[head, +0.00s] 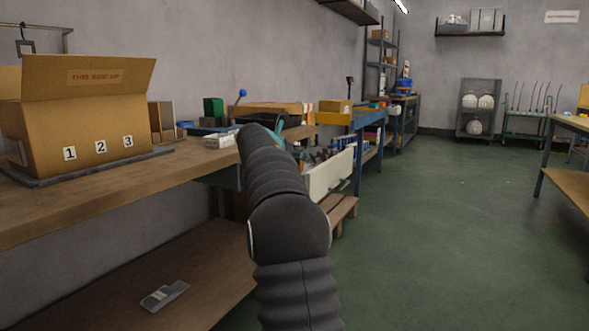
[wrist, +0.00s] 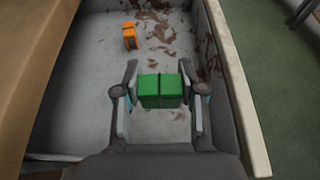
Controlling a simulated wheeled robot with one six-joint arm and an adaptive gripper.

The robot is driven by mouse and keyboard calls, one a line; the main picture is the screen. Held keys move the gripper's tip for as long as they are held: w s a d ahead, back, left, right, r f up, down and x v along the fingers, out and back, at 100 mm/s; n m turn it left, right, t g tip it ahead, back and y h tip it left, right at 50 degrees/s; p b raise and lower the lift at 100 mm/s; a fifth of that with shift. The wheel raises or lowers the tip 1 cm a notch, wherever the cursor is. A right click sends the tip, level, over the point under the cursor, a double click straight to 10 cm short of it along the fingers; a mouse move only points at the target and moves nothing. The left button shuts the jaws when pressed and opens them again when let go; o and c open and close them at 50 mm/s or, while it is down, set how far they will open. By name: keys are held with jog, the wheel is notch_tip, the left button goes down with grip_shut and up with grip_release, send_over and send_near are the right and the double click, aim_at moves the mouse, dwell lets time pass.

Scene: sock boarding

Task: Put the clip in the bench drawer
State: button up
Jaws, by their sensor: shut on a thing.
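My gripper (wrist: 160,72) is in the lower middle of the wrist view, with a finger on each side of a green two-part block (wrist: 160,91). It is shut on this block, which appears to be the clip. The block is over the pale, stained floor of the open bench drawer (wrist: 254,100); its height above the floor is hard to tell. The drawer's light front (head: 331,174) also shows in the head view, pulled out from under the bench. My arm hides most of the gripper there, and the block cannot be made out.
A small orange thing (wrist: 130,36) lies at the far end inside the drawer. A cardboard box (head: 90,115) marked 1, 2, 3 and a green box (head: 213,107) stand on the wooden bench (head: 110,195). Green floor (head: 440,230) is clear to the right.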

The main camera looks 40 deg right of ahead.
jog(key=shift+f+b, duration=0.8)
jog(key=shift+f, duration=1.05)
jog(key=shift+f, duration=0.6)
jog(key=o, duration=0.8)
jog(key=shift+f, duration=0.1)
jog(key=shift+c, duration=0.2)
jog(key=shift+r, duration=0.5)
jog(key=s+a+r+m+y, duration=0.1)
jog(key=s+a+m+y, duration=0.15)
jog(key=s+a, duration=0.55)
jog(key=s+a+r+m+y, duration=0.1)
jog(key=s+a+m, duration=0.25)
jog(key=a, duration=0.85)
jog(key=s+a+f+m+y, duration=0.4)
jog(key=s+a+f+m, duration=0.4)
jog(key=s+a, duration=0.4)
jog(key=s+a+f+m+y, duration=0.5)
jog(key=s+a+f+m, duration=0.3)
jog(key=s, duration=0.9)
jog(key=a+f+p, duration=0.1)
jog(key=a+f, duration=0.2)
jog(key=a, duration=0.1)
jog(key=shift+f+t, duration=0.15)
jog(key=shift+t, duration=0.15)
